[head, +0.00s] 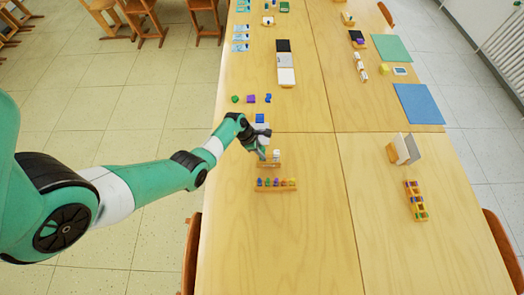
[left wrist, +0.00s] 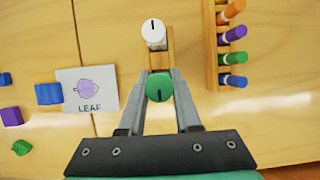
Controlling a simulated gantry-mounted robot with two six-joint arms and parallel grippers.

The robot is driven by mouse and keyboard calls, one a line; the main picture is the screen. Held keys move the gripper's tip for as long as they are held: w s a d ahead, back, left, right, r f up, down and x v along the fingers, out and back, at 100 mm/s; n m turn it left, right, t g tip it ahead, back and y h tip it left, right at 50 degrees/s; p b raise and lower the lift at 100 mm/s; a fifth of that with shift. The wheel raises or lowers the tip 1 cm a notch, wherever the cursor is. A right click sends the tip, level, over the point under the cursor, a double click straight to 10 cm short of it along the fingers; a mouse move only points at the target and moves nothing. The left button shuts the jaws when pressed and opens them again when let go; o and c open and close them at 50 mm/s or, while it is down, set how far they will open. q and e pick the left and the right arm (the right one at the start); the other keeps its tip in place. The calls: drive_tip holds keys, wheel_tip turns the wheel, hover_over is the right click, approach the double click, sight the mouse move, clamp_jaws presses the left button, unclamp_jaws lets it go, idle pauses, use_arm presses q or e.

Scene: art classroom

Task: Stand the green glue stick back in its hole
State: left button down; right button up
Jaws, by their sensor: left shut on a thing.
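My left gripper (head: 264,154) is shut on the green glue stick (left wrist: 159,88), whose round top with a dark mark shows between the fingers in the left wrist view. The glue stick is over or at the near end of a small wooden rack (left wrist: 167,62). I cannot tell whether its lower end is in a hole, as the fingers and its own top hide it. A white glue stick (left wrist: 153,33) stands at the rack's other end. In the head view the rack (head: 269,165) lies just below my gripper. My right gripper is not in view.
A wooden rack of coloured pens (head: 276,187) stands close by. A LEAF card (left wrist: 88,92) with a blue block (left wrist: 48,93) is on the other side. Purple (head: 251,99) and green (head: 235,99) pieces lie farther up the table.

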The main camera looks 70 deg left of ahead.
sight(263, 148)
use_arm(q)
drive_tip(key=shift+f+b, duration=1.05)
drive_tip(key=shift+f, duration=0.35)
idle(1.9)
idle(0.4)
drive_tip(key=c, duration=0.5)
unclamp_jaws()
drive_tip(key=shift+o, duration=1.1)
drive_tip(key=shift+r, duration=0.1)
wheel_tip(263, 148, up, 6)
drive_tip(key=p, duration=0.6)
